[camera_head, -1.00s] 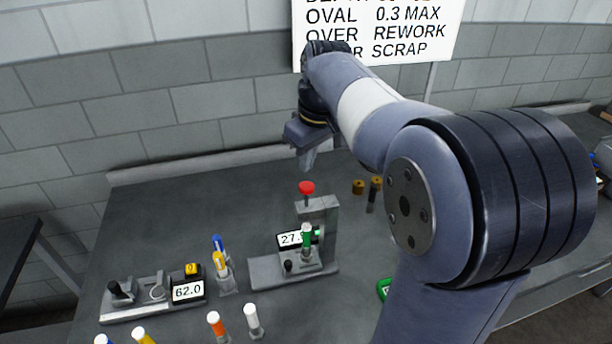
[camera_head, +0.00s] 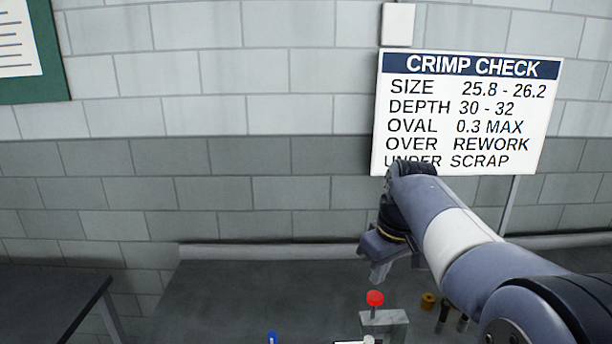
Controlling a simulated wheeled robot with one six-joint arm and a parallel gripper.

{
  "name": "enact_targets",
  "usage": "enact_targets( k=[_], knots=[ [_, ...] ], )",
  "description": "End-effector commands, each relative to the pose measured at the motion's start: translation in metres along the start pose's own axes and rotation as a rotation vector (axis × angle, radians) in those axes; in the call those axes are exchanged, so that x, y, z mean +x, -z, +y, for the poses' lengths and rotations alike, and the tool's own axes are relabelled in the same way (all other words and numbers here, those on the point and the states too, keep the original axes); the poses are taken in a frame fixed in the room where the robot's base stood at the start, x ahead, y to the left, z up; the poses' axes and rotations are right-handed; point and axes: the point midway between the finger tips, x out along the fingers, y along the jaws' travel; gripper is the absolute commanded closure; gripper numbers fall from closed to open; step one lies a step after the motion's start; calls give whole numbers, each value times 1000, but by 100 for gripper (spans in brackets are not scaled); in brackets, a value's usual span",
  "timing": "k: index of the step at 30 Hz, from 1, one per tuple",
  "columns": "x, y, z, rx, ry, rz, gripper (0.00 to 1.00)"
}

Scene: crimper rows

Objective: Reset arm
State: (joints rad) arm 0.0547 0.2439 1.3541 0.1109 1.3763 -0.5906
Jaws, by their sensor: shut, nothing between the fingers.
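My gripper (camera_head: 380,271) hangs at the end of my arm, above the back part of the grey workbench (camera_head: 240,290). Its fingers point down and are shut with nothing held. It is just above and behind the red knob of the press (camera_head: 375,298), and it looks apart from it. My arm reaches in from the lower right and covers the lower part of the crimp check sign (camera_head: 462,110).
A brass cylinder (camera_head: 428,301) stands right of the press. A blue-topped item (camera_head: 272,338) shows at the bottom edge. A brick wall (camera_head: 240,150) rises behind the bench. A dark side table (camera_head: 50,300) stands left. The bench's left back area is clear.

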Motion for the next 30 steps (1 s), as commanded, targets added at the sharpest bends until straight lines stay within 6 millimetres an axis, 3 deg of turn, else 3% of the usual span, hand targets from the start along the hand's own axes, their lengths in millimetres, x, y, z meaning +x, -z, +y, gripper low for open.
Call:
enact_targets(
  k=[3,10,30],
  knots=[
    [18,-4,0,0,0,0,100],
    [32,-7,0,0,0,0,100],
    [24,-10,-5,26,-14,19,100]
  ],
)
